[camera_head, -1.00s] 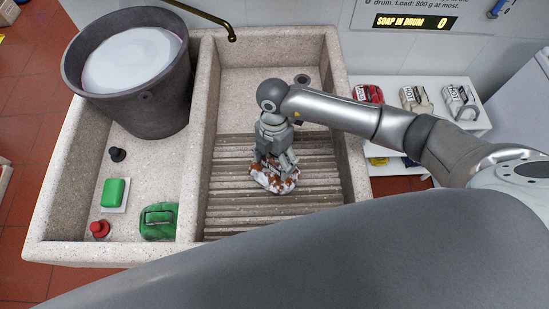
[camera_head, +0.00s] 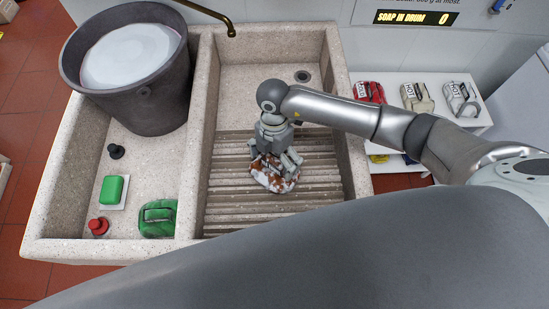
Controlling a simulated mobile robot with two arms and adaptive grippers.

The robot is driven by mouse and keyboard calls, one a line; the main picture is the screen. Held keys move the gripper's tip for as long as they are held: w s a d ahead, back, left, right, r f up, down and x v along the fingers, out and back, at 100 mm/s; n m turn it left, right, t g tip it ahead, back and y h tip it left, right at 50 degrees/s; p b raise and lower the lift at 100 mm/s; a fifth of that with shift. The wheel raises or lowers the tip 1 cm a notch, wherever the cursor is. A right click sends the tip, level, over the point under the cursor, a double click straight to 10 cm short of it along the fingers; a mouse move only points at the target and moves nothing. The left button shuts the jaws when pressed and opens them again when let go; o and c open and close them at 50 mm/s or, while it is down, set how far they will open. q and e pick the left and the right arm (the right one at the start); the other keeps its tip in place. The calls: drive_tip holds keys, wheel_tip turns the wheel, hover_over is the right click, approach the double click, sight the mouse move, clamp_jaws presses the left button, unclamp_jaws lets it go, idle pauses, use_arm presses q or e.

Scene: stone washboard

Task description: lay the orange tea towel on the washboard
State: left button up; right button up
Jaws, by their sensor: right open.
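The washboard (camera_head: 322,205) is the ridged stone slope in the right basin. A crumpled cloth, white with orange-brown patches (camera_head: 275,183), lies bunched on its ridges; I take it for the orange tea towel, though much of it looks white. My right gripper (camera_head: 276,162) is directly over the cloth, pointing down, with its fingers open at the cloth's upper edge. The fingers hide part of the cloth, and I cannot tell whether they touch it. My left gripper is not in view.
A grey bucket of whitish liquid (camera_head: 130,55) stands in the left basin. Folded bundles lie on the white shelf (camera_head: 434,119). A tap (camera_head: 231,31) overhangs the basins.

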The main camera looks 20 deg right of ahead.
drive_tip(key=v, duration=1.2)
